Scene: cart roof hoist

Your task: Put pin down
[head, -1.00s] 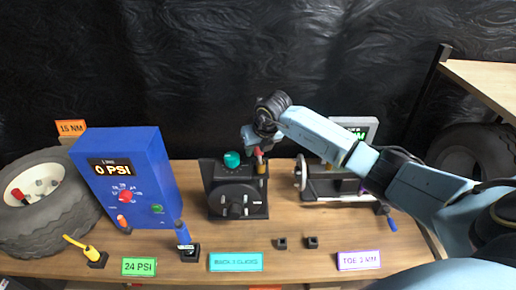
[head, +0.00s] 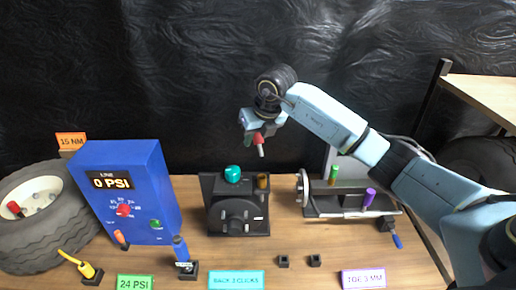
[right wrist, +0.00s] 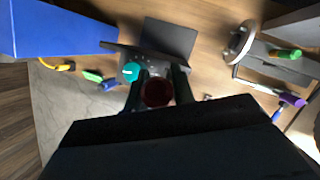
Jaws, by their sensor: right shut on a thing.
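The pin (head: 260,147) has a red head and a short grey shaft pointing down. My right gripper (head: 254,137) is shut on its red head and holds it in the air, above and behind the black device (head: 238,215). The pin's dark red head (right wrist: 158,92) shows between the two fingers in the right wrist view, with the shaft hidden. The device carries a teal knob (head: 232,173) and a brown post (head: 263,182), both just below the pin in the head view. My left gripper is in neither view.
A blue gauge box (head: 150,200) reading 0 PSI and a tyre (head: 35,235) stand left. A grey fixture (head: 345,200) with green and purple pegs stands right. Two small black blocks (head: 283,261) (head: 315,260) sit at the front.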

